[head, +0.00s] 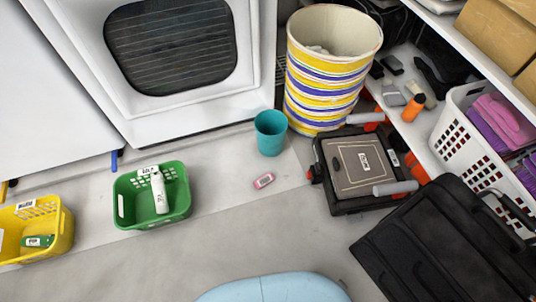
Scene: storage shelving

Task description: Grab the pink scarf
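A folded pink cloth (505,118), which looks like the scarf, lies in a white perforated basket (455,140) at the right. Purple cloth (482,124) lies beside and partly under it in the same basket. The right part of the basket is cut off by the picture edge, so its contents show only in part. Neither of my grippers is in the head view.
A black case (430,250) stands in front of the basket. A black box (360,170) sits left of it. A striped bin (325,75), teal cup (270,132), green basket (180,212) and yellow basket (60,225) stand on the floor. The front floor is mostly clear.

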